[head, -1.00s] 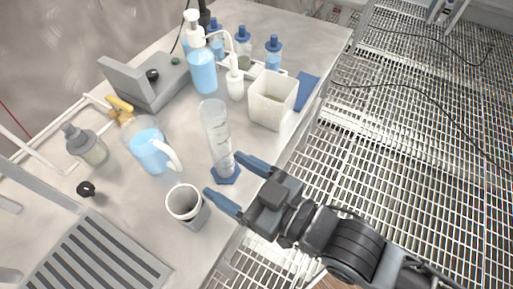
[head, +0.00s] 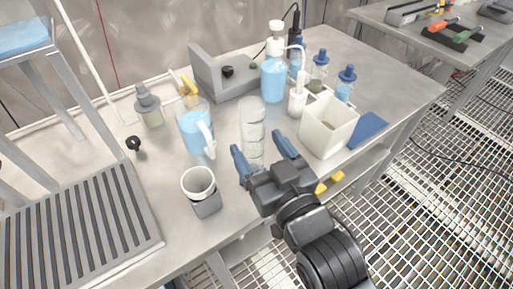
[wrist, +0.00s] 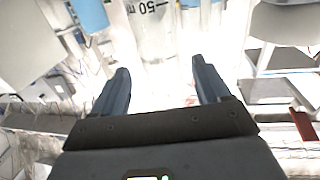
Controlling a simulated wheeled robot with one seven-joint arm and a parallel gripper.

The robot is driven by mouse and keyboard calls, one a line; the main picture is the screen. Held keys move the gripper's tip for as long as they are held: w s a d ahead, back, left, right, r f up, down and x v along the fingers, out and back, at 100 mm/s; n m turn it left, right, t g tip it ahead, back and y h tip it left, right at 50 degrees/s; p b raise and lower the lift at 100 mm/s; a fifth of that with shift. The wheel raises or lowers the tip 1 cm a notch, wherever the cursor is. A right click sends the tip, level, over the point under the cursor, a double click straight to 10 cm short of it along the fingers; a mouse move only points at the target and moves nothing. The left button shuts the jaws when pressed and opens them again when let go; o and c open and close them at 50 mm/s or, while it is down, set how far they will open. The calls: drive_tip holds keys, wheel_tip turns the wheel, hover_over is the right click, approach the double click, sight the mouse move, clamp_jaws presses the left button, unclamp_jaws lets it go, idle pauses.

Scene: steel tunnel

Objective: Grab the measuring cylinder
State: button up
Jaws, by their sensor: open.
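The measuring cylinder (head: 252,128) is clear, tall and upright near the front edge of the steel table. I cannot tell the exact gap.
A white square container (head: 328,127) is close on the right. A blue soap bottle (head: 273,75) stands at the back. A slatted rack (head: 85,225) fills the left front.

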drive_tip(key=x, duration=0.4)
drive_tip(key=shift+w+a+r, duration=0.1)
drive_tip(key=shift+a, duration=0.1)
drive_tip(key=c, duration=1)
drive_tip(key=shift+c, duration=0.5)
drive_tip(key=shift+r, duration=0.1)
